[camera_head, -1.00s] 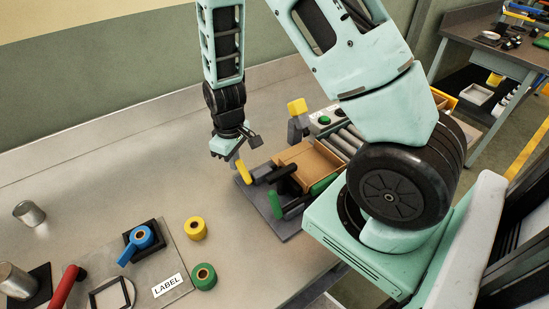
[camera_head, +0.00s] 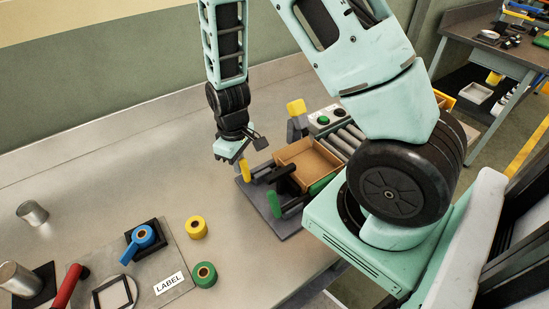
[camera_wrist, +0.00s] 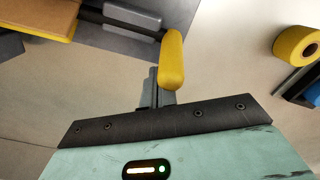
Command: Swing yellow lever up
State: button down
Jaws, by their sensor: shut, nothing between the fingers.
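The yellow lever (camera_head: 244,171) sits at the left end of the grey fixture plate on the bench, its yellow grip fairly upright in the head view. In the wrist view its yellow grip (camera_wrist: 172,60) hangs off a dark bar and partly covers the grey fingers. My gripper (camera_wrist: 155,88) is shut and empty, its fingers right beside the grip's lower end. Whether they touch it I cannot tell. In the head view my gripper (camera_head: 238,158) is just above and left of the lever, its fingertips mostly hidden.
A cardboard box (camera_head: 306,162) lies right of the lever, with black and green handles (camera_head: 274,204) in front. A roller conveyor (camera_head: 347,139) and a yellow-topped post (camera_head: 297,108) stand behind. Yellow (camera_head: 197,227) and green (camera_head: 204,275) tape rolls lie at front left. The back left bench is clear.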

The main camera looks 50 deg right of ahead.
aim_at(243, 159)
jog(key=shift+r, duration=0.4)
jog(key=shift+s+a+r+p, duration=0.1)
jog(key=shift+s+r+p, duration=0.35)
jog(key=shift+r+p, duration=0.15)
jog(key=shift+s, duration=0.1)
jog(key=shift+s+a+r+p, duration=0.15)
jog(key=shift+s+r+p, duration=0.25)
jog(key=shift+s, duration=0.4)
